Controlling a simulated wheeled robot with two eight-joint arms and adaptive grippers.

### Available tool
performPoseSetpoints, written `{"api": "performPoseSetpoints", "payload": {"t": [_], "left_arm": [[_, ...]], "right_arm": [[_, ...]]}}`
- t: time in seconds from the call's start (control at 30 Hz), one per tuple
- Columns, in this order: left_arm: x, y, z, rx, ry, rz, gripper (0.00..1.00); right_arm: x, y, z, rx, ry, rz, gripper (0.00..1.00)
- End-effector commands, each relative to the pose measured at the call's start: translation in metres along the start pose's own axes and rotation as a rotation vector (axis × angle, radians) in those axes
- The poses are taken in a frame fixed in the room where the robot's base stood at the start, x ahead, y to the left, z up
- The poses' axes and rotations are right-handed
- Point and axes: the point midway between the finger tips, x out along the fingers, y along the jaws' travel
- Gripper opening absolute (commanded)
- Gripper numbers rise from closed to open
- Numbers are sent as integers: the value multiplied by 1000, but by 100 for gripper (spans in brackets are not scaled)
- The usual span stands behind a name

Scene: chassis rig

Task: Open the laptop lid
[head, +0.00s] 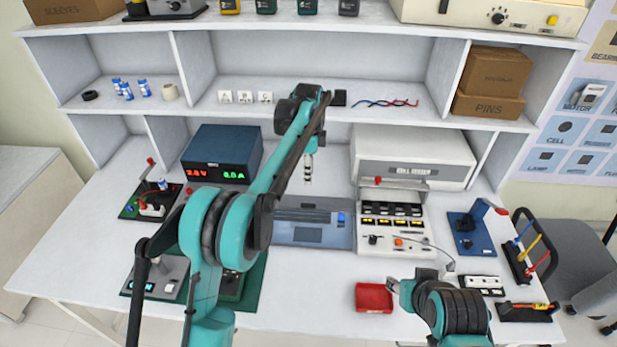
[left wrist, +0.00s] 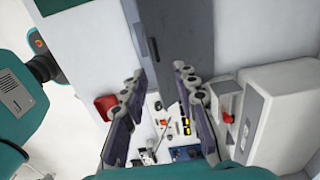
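The laptop (head: 310,236) is a flat blue-grey device on the middle of the bench, with a darker rectangle near its front and a dark strip across its back part. Its lid angle is hard to judge here. In the left wrist view a grey slab, apparently the laptop (left wrist: 197,40), runs in from the top between the fingers. My left gripper (head: 308,178) points down above the laptop's back edge. Its two fingers (left wrist: 160,108) stand apart with nothing visibly clamped. My right arm's end (head: 420,288) is at the lower right; its fingers are not clear.
A dark blue power supply (head: 222,155) stands at back left and a white box instrument (head: 413,145) at back right. A test panel (head: 395,222) is close to the laptop's right. A red tray (head: 374,298) lies in front. Shelves (head: 340,112) overhang the back.

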Motion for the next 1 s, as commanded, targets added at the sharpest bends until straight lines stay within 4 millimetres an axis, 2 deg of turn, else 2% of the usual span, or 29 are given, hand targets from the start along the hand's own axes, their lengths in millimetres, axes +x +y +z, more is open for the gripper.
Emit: {"api": "performPoseSetpoints", "payload": {"t": [0.13,0.17,0.2,0.27,0.37,0.43,0.53,0.67,0.8,0.9,1.0], "left_arm": [[0,0,0,0,0,0,29],[0,0,0,0,0,0,24],[1,0,0,1,-1,-2,14],[5,1,0,6,-8,-17,0],[22,4,4,33,-41,-96,0],[41,11,9,73,-84,-194,0],[73,31,19,173,-167,-375,0],[112,58,22,408,-308,-580,0],[144,83,11,734,-492,-728,0],[158,108,0,976,-640,-813,0],[163,133,-9,1172,-774,-873,0]], "right_arm": [[0,0,0,0,0,0,40],[0,0,0,0,0,0,40],[0,0,0,0,0,0,40],[2,0,1,0,0,0,40],[9,0,6,0,0,0,40],[17,0,12,0,0,0,40],[31,0,22,0,0,0,40],[47,0,34,0,0,0,40],[62,0,45,0,0,0,40],[73,0,52,0,0,0,40],[81,0,58,0,0,0,40]]}}
